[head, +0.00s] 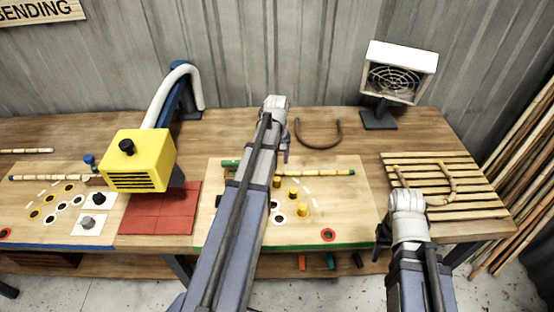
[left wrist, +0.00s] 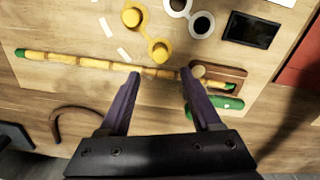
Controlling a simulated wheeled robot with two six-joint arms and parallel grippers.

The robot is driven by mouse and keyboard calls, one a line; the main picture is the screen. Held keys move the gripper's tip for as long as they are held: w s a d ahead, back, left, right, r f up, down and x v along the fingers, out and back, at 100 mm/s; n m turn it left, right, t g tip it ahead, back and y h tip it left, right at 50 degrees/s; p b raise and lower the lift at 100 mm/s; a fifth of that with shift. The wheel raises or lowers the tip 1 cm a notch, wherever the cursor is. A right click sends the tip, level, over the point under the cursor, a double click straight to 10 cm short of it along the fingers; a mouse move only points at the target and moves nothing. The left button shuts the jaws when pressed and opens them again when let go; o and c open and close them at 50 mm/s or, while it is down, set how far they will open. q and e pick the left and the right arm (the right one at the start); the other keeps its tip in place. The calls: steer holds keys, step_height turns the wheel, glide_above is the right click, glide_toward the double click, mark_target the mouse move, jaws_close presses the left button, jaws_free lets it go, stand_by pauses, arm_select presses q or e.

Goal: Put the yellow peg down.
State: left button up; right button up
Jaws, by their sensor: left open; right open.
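Two yellow pegs stand upright on the right-hand wooden board (head: 345,215), one behind (head: 291,183) and one nearer (head: 302,210). In the left wrist view they show as one peg (left wrist: 132,15) and another peg (left wrist: 160,50), both beyond the fingers and apart from them. My left gripper (left wrist: 163,85) is open and empty, with its purple fingers spread above a rattan pole (left wrist: 95,62). In the head view its fingers are mostly hidden by the arm. My right gripper (head: 383,235) is open near the board's right edge, away from the pegs.
A bent rattan piece (head: 318,140) lies behind the board. A yellow heater box (head: 138,160) stands over red tiles (head: 160,220) at left. A fan (head: 398,75) stands at back right, behind a slatted rack (head: 460,190). A green block (left wrist: 225,103) lies beside the pole.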

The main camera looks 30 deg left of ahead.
arm_select(q)
steer(key=shift+r+p, duration=0.3)
steer(key=shift+r, duration=0.45)
arm_select(e)
steer(key=shift+r, duration=0.75)
arm_select(q)
steer(key=s+d+m, duration=0.4)
steer(key=s+d, duration=0.1)
steer(key=d, duration=0.5)
steer(key=s+d+m, duration=0.4)
steer(key=s+d, duration=0.2)
steer(key=d, duration=0.4)
steer(key=s+d+m+y, duration=0.1)
steer(key=s+d+m, duration=0.4)
steer(key=d, duration=0.5)
steer(key=shift+s+d, duration=0.25)
steer(key=shift+f+b, duration=0.95)
steer(key=shift+b, duration=0.05)
arm_select(e)
step_height(320, 180, down, 2)
